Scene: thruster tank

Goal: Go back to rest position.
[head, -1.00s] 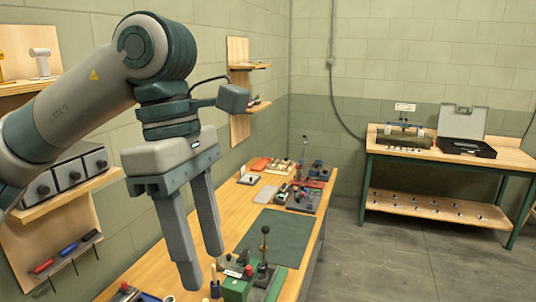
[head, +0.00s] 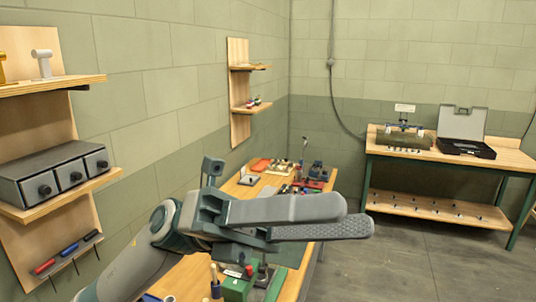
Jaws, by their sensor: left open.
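My left gripper (head: 356,219) is in the head view, low in the middle, with its arm coming in from the lower left. Its two long grey fingers point to the right, and from this angle one lies almost in front of the other. They are open, with nothing seen between them. The gripper is in front of the long wooden workbench (head: 182,277) and hides its middle part. My right gripper is not in the picture.
A green block device (head: 238,288) and small tools stand on the near bench, below my gripper. Wall shelves with a grey drawer unit (head: 55,175) are at left. A second bench (head: 455,159) with an open black case (head: 466,148) stands at the back right. The grey floor (head: 405,265) is clear.

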